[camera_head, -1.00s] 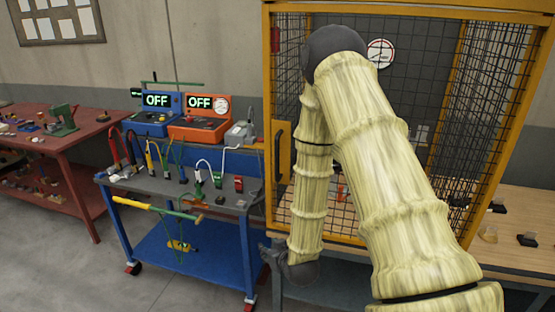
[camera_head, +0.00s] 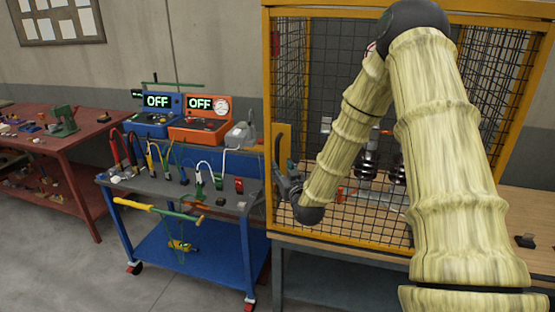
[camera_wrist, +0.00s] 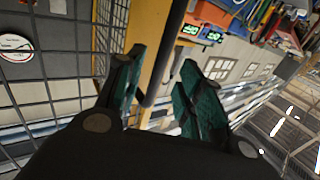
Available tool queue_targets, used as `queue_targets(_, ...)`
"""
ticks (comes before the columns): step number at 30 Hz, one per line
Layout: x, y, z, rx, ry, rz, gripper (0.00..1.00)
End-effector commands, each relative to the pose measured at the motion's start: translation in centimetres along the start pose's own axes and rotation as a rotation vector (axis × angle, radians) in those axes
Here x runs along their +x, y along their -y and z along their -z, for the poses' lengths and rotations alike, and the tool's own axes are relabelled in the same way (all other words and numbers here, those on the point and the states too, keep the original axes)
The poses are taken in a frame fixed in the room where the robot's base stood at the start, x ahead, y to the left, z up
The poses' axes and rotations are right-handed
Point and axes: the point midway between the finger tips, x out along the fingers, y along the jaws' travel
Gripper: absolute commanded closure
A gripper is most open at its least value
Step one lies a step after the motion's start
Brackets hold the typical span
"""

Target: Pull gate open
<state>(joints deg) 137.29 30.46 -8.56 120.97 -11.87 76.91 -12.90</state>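The gate (camera_head: 345,60) is a dark mesh panel in a yellow-framed cage, upright and apparently closed. A yellow plate (camera_head: 284,140) with a dark handle is at its left side; my gripper partly hides it in the head view. My gripper (camera_head: 284,168) is at that plate, level with the handle's lower part. In the wrist view, my gripper (camera_wrist: 160,80) is open, with its green-padded fingers apart. The dark handle bar (camera_wrist: 168,45) runs between the fingers, with a gap seen on the right; contact on the left is unclear.
A blue cart (camera_head: 185,250) with OFF-display units (camera_head: 157,101) and cables stands just left of the cage. A red workbench (camera_head: 62,148) is farther left. The cage stands on a wooden-topped table (camera_head: 515,205). Dark insulators (camera_head: 368,165) show inside. Floor is free at front left.

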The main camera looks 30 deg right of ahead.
Motion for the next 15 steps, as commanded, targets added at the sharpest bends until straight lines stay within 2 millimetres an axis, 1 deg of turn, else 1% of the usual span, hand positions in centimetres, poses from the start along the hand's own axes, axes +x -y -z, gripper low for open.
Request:
queue_targets(1,0.9,-0.1,0.3,0.000,-0.001,-0.001,0.63)
queue_targets(3,2.0,0.0,0.3,0.000,-0.001,0.000,0.63)
queue_targets(7,3.8,0.0,0.2,0.000,-0.001,-0.001,0.63)
queue_targets(12,5.3,0.0,0.1,0.000,0.000,0.000,0.63)
queue_targets(15,5.8,0.0,0.1,0.000,0.000,0.000,0.63)
